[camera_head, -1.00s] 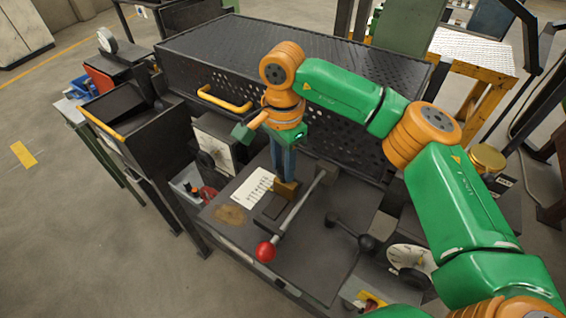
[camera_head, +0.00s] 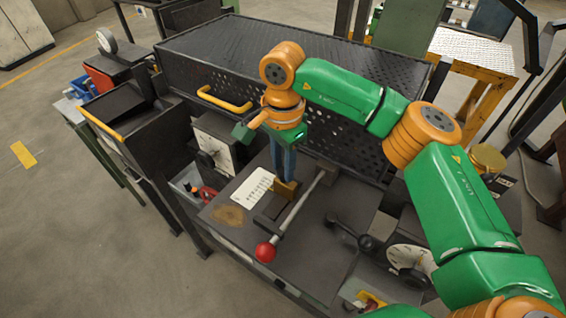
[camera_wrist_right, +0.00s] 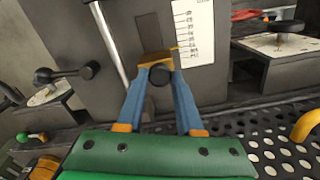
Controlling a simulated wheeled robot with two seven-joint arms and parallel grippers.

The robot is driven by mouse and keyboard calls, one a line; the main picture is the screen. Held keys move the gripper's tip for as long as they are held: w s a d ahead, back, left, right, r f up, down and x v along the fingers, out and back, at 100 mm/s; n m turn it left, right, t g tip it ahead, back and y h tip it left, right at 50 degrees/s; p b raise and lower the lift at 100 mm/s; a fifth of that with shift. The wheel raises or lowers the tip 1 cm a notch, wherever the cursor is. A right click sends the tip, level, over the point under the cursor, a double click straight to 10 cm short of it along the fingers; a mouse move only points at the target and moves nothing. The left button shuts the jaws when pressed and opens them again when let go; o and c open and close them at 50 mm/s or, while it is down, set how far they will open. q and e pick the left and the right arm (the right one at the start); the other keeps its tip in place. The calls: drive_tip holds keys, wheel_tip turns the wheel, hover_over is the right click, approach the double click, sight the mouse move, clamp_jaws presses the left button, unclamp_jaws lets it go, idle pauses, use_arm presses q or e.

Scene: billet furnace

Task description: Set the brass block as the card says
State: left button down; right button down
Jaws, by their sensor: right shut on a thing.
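The white card (camera_head: 254,188) lies beside the strip. In the wrist view the card (camera_wrist_right: 196,32) shows a column of marks with small print, too small to read. A thin pointer on the block reaches toward the card. My left gripper is out of view.
A steel lever with a red ball (camera_head: 265,252) runs close beside the block. A black-knobbed lever (camera_head: 350,235) and a dial (camera_head: 410,260) stand to the right. A perforated dark housing (camera_head: 330,120) rises behind. The bench front is mostly bare.

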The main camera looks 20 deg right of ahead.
sight(283, 170)
drive_tip(key=shift+w, duration=0.1)
drive_tip(key=shift+d+r, duration=0.1)
drive_tip(key=shift+d, duration=0.05)
drive_tip(key=c, duration=0.5)
unclamp_jaws()
drive_tip(key=shift+c, duration=0.2)
drive_tip(key=shift+r+b, duration=0.3)
drive_tip(key=shift+b, duration=0.1)
drive_tip(key=r, duration=0.3)
drive_tip(key=r+b, duration=0.1)
drive_tip(key=r, duration=0.2)
drive_tip(key=shift+a+r, duration=0.2)
drive_tip(key=shift+r, duration=0.05)
drive_tip(key=shift+d, duration=0.1)
